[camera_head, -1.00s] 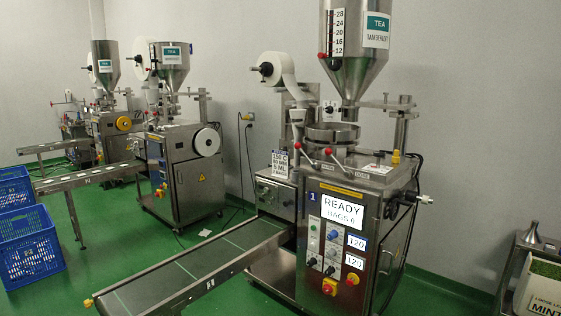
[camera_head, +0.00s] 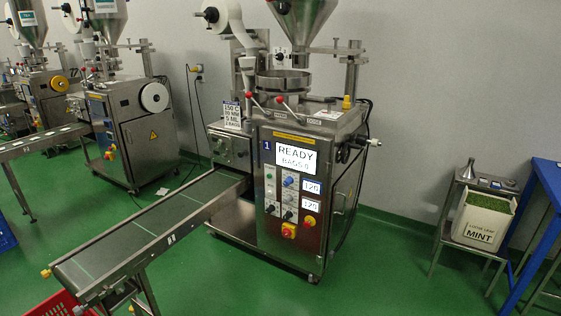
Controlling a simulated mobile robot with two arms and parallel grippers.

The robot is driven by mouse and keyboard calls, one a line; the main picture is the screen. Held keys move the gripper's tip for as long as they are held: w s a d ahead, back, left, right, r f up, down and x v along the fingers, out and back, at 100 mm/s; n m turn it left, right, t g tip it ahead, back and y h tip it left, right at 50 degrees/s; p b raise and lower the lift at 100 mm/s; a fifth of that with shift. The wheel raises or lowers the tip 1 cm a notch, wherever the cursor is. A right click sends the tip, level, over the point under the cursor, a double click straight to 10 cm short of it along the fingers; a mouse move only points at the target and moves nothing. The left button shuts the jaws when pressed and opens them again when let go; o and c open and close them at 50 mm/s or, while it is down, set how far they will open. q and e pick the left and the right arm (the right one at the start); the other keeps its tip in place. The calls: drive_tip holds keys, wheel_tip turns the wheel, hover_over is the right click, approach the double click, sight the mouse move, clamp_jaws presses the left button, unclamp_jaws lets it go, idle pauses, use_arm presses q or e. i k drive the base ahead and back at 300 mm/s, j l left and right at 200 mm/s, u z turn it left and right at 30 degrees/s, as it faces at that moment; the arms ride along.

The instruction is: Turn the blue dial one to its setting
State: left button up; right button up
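The blue dial (camera_head: 288,181) is a small round knob on the front panel of the nearest packing machine (camera_head: 266,226). It sits beside the upper small display (camera_head: 312,186), which appears to read 120. The machine's main screen (camera_head: 297,158) reads READY with a bags line under it. A sign (camera_head: 232,115) on the machine's left shows settings, with 150 C at the top and smaller lines below. The dial's pointer is too small to read. Neither of my grippers is in view.
A conveyor (camera_head: 150,232) runs from the machine toward the lower left. A red crate (camera_head: 50,305) is at the bottom left edge. A mint bin (camera_head: 481,222) and a blue-framed table (camera_head: 548,180) stand at right. Green floor is open before the machine.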

sight(289, 180)
drive_tip(key=i+j, duration=0.1)
drive_tip(key=i, duration=0.3)
drive_tip(key=i+j, duration=0.1)
drive_tip(key=i, duration=0.35)
